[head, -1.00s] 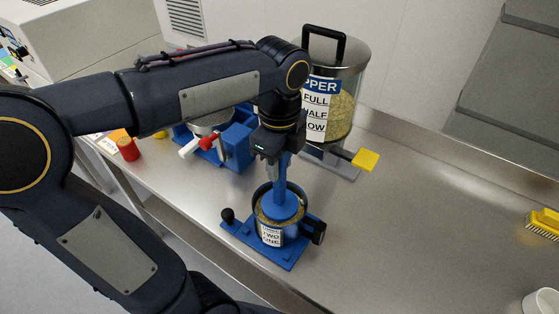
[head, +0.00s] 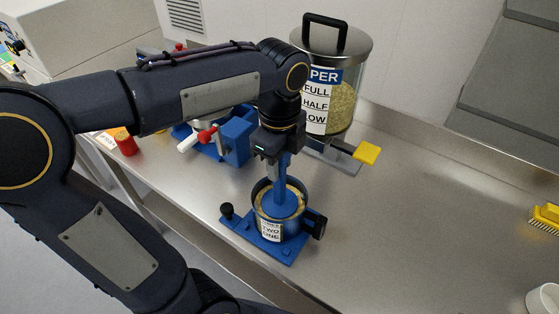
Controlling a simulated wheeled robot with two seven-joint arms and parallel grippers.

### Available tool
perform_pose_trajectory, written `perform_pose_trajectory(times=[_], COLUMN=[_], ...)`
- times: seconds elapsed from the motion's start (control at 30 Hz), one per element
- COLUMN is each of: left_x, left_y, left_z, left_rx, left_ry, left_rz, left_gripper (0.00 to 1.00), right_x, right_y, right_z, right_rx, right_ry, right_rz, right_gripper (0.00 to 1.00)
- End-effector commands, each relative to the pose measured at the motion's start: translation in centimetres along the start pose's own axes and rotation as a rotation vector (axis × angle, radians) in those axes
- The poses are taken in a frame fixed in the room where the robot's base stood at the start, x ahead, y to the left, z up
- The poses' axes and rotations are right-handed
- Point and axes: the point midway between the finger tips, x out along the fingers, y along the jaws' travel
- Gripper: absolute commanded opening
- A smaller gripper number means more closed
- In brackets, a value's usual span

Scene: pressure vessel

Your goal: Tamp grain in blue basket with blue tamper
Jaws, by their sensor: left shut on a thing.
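The blue basket (head: 268,229) stands upright on a blue base plate (head: 287,254) with a black knob at its left and a black clamp at its right. A label with "TWO" and "ONE" is on its front. Pale grain shows around the inside of the rim. The blue tamper (head: 283,190) stands upright with its wide foot inside the basket, over the grain. My left gripper (head: 277,158) points down and is shut on the top of the tamper's handle. The contact between foot and grain is hard to see. My right gripper is not in view.
A clear hopper (head: 342,105) of grain with a yellow handle (head: 367,152) stands behind. A blue fixture (head: 238,138) with a red knob is behind my arm. A red jar (head: 125,142) is at left. A yellow brush (head: 545,217) and white cup (head: 544,299) are at right.

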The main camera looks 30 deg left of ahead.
Motion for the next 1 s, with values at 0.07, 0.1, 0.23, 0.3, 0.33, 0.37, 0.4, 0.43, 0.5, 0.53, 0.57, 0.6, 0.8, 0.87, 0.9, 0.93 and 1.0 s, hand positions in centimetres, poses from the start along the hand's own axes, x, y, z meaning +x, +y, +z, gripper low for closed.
perform_pose_trajectory(times=[0.07,0.1,0.23,0.3,0.33,0.37,0.4,0.43,0.5,0.53,0.57,0.6,0.8,0.87,0.9,0.93,1.0], left_x=[-1.3,-1.7,-2.4,-2.3,-2.3,-2.2,-2.2,-2.2,-2.2,-2.1,-2.1,-1.9,-0.5,0.0,0.3,0.5,0.7], left_y=[0.0,0.0,0.0,0.0,0.0,0.0,0.0,0.0,0.0,0.0,0.0,0.0,0.0,0.0,0.0,0.0,0.0], left_z=[0.0,0.0,0.0,0.0,0.0,0.0,0.0,0.0,0.0,0.0,0.0,0.0,0.0,0.0,0.0,0.0,0.0], left_rx=[0.0,0.0,0.0,0.0,0.0,0.0,0.0,0.0,0.0,0.0,0.0,0.0,0.0,0.0,0.0,0.0,0.0], left_ry=[0.0,0.001,0.001,0.001,0.0,0.001,0.001,0.0,0.0,0.0,0.0,0.0,0.0,0.0,0.0,0.0,0.0], left_rz=[-0.003,-0.003,-0.003,-0.003,-0.003,-0.003,-0.003,-0.003,-0.002,-0.002,-0.002,-0.002,-0.001,-0.001,-0.001,-0.001,-0.002], left_gripper=[0.0,0.0,0.0,0.0,0.0,0.0,0.0,0.0,0.0,0.0,0.0,0.0,0.0,0.0,0.0,0.0,0.0], right_x=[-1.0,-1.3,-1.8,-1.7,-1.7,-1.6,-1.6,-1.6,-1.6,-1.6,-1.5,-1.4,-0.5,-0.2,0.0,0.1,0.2], right_y=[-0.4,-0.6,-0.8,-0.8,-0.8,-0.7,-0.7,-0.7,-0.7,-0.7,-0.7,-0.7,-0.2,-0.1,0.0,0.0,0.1], right_z=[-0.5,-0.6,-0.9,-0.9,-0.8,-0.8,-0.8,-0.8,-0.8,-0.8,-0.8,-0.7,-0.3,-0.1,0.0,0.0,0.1], right_rx=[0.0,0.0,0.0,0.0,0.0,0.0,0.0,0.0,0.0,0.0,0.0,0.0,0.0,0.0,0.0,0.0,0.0], right_ry=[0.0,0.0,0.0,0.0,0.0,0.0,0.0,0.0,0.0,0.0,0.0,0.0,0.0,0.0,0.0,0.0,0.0], right_rz=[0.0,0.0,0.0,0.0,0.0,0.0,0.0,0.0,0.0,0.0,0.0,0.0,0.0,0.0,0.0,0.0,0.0], right_gripper=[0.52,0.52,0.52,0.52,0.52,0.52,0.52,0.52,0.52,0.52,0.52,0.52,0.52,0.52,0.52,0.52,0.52])
